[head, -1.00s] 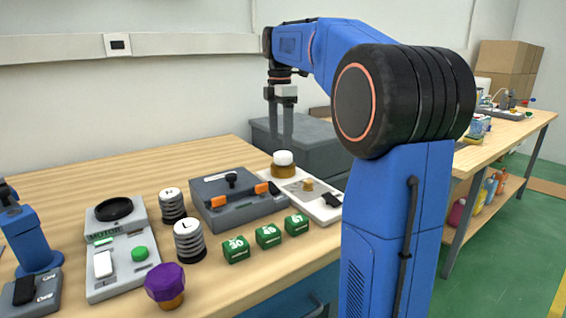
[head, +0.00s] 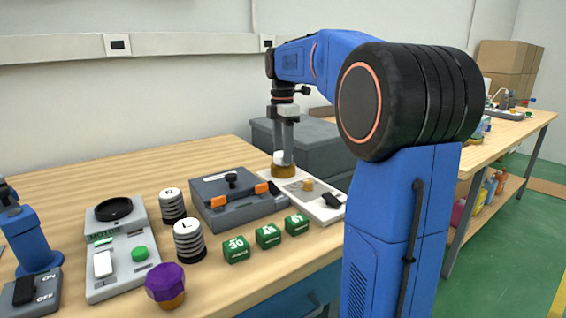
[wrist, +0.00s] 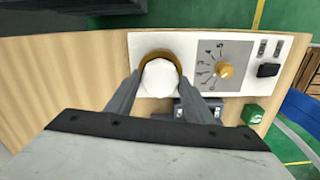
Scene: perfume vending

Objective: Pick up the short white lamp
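The short white lamp (head: 279,157) has a round white top on a gold-brown base and stands upright on a white panel (head: 322,211). It also shows in the wrist view (wrist: 160,78), between my fingers. My gripper (head: 284,161) points straight down over the lamp in the head view. In the wrist view my gripper (wrist: 161,80) is open, with one finger on each side of the white top. I cannot tell whether the fingers touch it. The fingers hide part of the lamp in the head view.
The panel also bears a gold knob (wrist: 224,70) and a black switch (wrist: 268,70). A grey case with orange latches (head: 232,202) stands close by on the left. Green numbered blocks (head: 268,236) lie in front. A dark grey box (head: 330,145) is behind.

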